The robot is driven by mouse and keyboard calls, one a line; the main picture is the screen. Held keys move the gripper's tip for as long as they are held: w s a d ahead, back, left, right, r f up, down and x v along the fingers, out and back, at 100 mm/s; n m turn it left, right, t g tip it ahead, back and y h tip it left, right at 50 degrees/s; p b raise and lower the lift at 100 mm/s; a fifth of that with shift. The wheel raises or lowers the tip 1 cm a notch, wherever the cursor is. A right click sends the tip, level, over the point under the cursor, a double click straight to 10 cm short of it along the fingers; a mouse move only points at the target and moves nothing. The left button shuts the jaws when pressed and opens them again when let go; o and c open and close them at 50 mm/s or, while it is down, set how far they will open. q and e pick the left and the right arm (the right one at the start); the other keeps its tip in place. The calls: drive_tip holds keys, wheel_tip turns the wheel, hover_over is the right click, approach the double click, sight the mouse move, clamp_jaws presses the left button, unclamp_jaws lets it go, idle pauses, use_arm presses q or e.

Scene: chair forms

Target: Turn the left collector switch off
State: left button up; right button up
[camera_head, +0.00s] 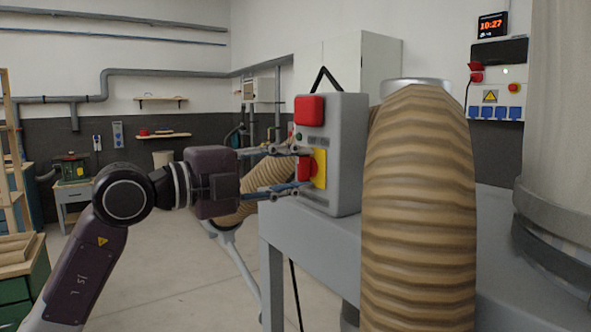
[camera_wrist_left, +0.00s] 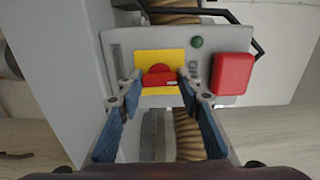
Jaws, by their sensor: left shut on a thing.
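The left collector switch is a red knob (camera_head: 304,169) on a yellow plate (camera_head: 320,168), set on the face of a grey control box (camera_head: 346,150). In the left wrist view the knob (camera_wrist_left: 158,75) and its yellow plate (camera_wrist_left: 160,57) show between the fingers. My left gripper (camera_head: 307,170) reaches in from the left, its fingers above and below the knob and shut on it. The fingers also show in the left wrist view (camera_wrist_left: 159,79), one on each side of the knob. My right gripper is not in view.
A large red button (camera_head: 309,110) sits above the knob on the same box. A thick ribbed tan hose (camera_head: 418,210) stands close to the right of the box, beside the grey machine (camera_head: 493,235). Open floor (camera_head: 165,265) lies behind my left arm.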

use_arm(q)
drive_tip(key=o, duration=1.2)
drive_tip(key=shift+c, duration=0.2)
drive_tip(key=v, duration=1.2)
drive_tip(key=shift+w, duration=0.1)
